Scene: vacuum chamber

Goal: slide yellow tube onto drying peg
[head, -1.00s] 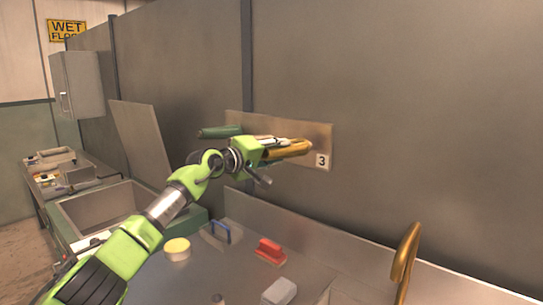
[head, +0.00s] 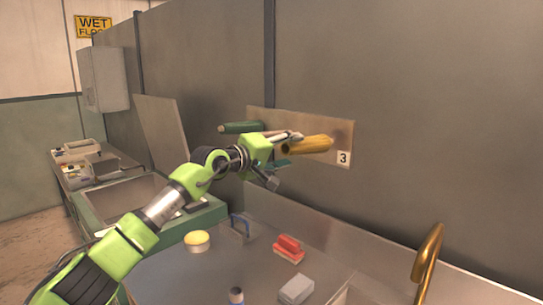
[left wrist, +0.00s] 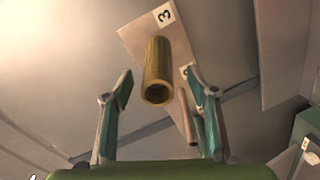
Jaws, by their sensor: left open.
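The yellow tube (head: 308,146) sticks out from the peg board (head: 300,122) on the wall, beside the number 3 label. In the left wrist view the yellow tube (left wrist: 157,72) shows its open round end toward me, between and beyond the fingertips. Whether a peg is inside it is hidden. My left gripper (head: 288,148) is open and empty, just left of the tube's near end; its two teal fingers also show spread apart in the left wrist view (left wrist: 161,95). My right gripper is not in view.
A green tube (head: 240,127) is on the board further left. A thin bare peg (left wrist: 188,118) shows beside the yellow tube. Below are a red brush (head: 289,246), a grey block (head: 296,289), a yellow round pad (head: 197,240) and a brass faucet (head: 428,262).

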